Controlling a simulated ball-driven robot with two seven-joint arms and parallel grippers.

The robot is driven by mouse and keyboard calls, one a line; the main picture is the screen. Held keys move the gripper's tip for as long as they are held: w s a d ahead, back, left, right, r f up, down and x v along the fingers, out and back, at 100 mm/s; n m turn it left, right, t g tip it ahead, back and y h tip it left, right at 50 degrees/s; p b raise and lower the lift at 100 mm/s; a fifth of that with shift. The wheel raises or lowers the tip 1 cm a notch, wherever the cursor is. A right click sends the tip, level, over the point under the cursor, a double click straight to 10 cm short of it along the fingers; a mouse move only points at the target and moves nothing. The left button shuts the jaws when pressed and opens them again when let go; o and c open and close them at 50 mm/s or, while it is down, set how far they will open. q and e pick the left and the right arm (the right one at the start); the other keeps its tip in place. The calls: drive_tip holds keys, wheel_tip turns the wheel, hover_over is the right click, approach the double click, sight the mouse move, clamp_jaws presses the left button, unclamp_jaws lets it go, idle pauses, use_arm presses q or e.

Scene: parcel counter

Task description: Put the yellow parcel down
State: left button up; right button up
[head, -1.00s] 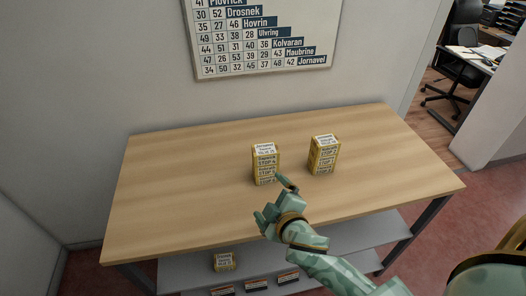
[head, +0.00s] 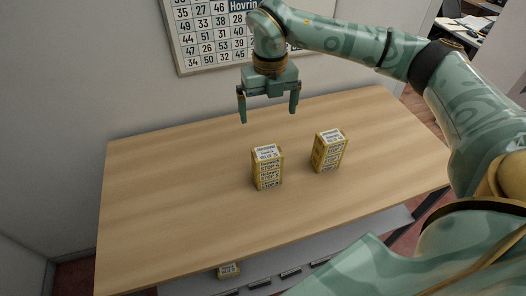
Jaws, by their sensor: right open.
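Two yellow parcels with white labels stand upright on the wooden table (head: 160,205). One yellow parcel (head: 268,169) is near the middle, and the other yellow parcel (head: 327,151) is to its right and a little farther back, with a gap between them. My right gripper (head: 269,112) is open and empty, fingers pointing down. In the picture it is above the middle parcel, apart from it. My left gripper is not in view.
A smaller yellow parcel (head: 228,270) lies on the grey lower shelf (head: 374,232), near several dark items. A number chart (head: 205,35) hangs on the wall behind the table. The table's left half is clear.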

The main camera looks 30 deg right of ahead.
drive_tip(key=b, duration=0.1)
hover_over(267, 152)
drive_tip(key=f, duration=1)
drive_tip(key=shift+d+f, duration=0.1)
drive_tip(key=shift+d, duration=0.2)
drive_tip(key=f, duration=0.5)
drive_tip(key=shift+a+f, duration=0.25)
drive_tip(key=shift+f, duration=0.1)
drive_tip(key=c, duration=1.1)
